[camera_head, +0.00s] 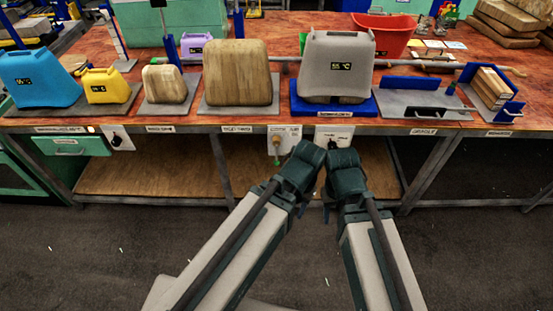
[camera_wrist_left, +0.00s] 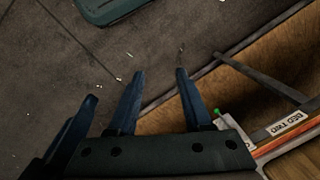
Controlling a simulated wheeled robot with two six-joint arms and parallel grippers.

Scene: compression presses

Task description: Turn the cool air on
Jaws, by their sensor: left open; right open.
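Control panels are mounted on the front edge of the workbench. One white panel (camera_head: 283,136) has a tan knob and a small green part below it. Another white panel (camera_head: 333,133) is partly hidden behind my grippers. A third panel (camera_head: 119,139) with a black knob is at the left. The lettering is too small to tell which one is the cool air control. My left gripper (camera_head: 301,170) is open, in front of the bench edge just right of the tan-knob panel. My right gripper (camera_head: 345,163) is open, close beside it, below the partly hidden panel. Neither visibly holds anything.
On the workbench (camera_head: 230,118) stand a grey press block (camera_head: 338,68) on a blue base, wooden blocks (camera_head: 237,72), blue and yellow containers (camera_head: 38,80) and a red bin (camera_head: 384,36). A wooden shelf (camera_head: 150,180) lies underneath. The floor in front is clear.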

